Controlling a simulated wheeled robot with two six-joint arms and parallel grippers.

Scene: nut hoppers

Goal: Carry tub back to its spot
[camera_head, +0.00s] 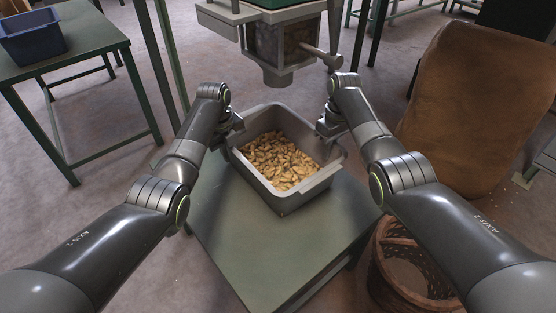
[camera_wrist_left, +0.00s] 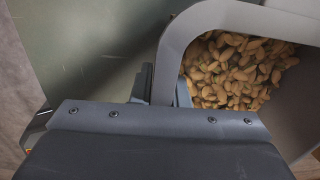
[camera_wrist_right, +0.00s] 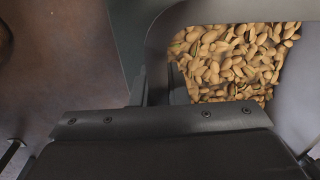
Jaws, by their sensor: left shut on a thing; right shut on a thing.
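The grey tub (camera_head: 283,195) is at the far part of a green table, under a hopper spout, and holds many nuts (camera_head: 280,161). I cannot tell whether its base touches the table. My left gripper (camera_head: 232,127) is shut on the tub's left rim, and my right gripper (camera_head: 326,126) is shut on its right rim. The left wrist view shows the tub's rim (camera_wrist_left: 171,50) and nuts inside. The right wrist view shows the rim (camera_wrist_right: 158,45) and the nuts too. The fingertips are mostly hidden by the gripper bodies.
The hopper (camera_head: 285,40) with its spout hangs just beyond the tub. The green table (camera_head: 265,245) is bare in front. A wicker basket (camera_head: 400,265) and a brown sack-like thing (camera_head: 470,110) stand at right. A blue bin (camera_head: 32,38) sits on another table (camera_head: 85,30) at left.

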